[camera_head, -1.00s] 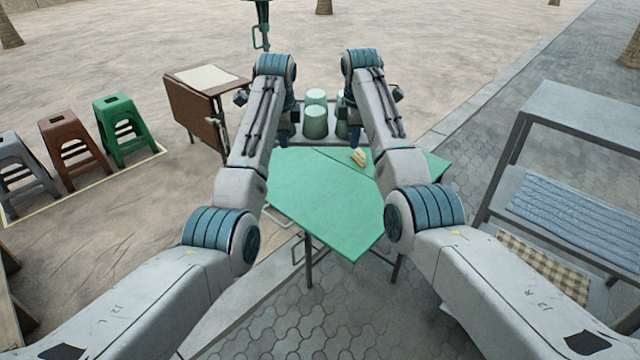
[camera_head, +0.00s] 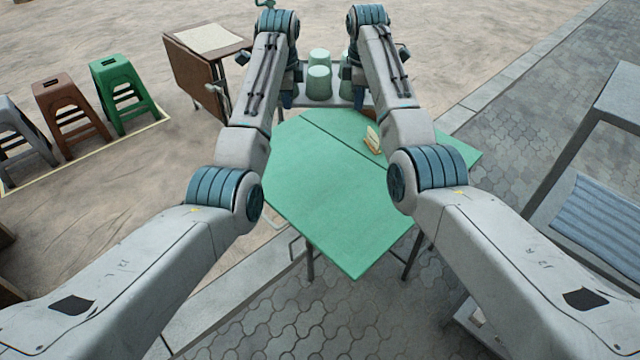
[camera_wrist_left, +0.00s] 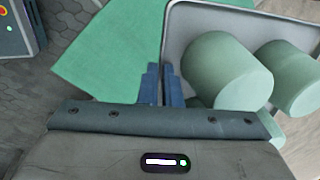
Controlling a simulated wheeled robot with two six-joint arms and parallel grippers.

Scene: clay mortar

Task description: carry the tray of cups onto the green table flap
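The grey tray (camera_head: 312,103) carries several pale green cups (camera_head: 319,82) and shows between my grippers, at the far edge of the green table (camera_head: 325,200). A dark seam crosses the table top; I cannot tell which part is the flap. My left gripper (camera_head: 288,99) is at the tray's left end. In the left wrist view its blue fingers (camera_wrist_left: 161,88) close around the tray rim (camera_wrist_left: 168,45), beside a large cup (camera_wrist_left: 227,72). My right gripper (camera_head: 358,98) is at the tray's right end, apparently shut on its rim. I cannot tell whether the tray touches the table.
A small yellowish wedge-shaped object (camera_head: 373,140) lies on the table near its right far side. A brown folding table (camera_head: 195,75) stands at the back left. Green (camera_head: 122,95), brown and grey stools stand left. A grey rack (camera_head: 590,190) is at right.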

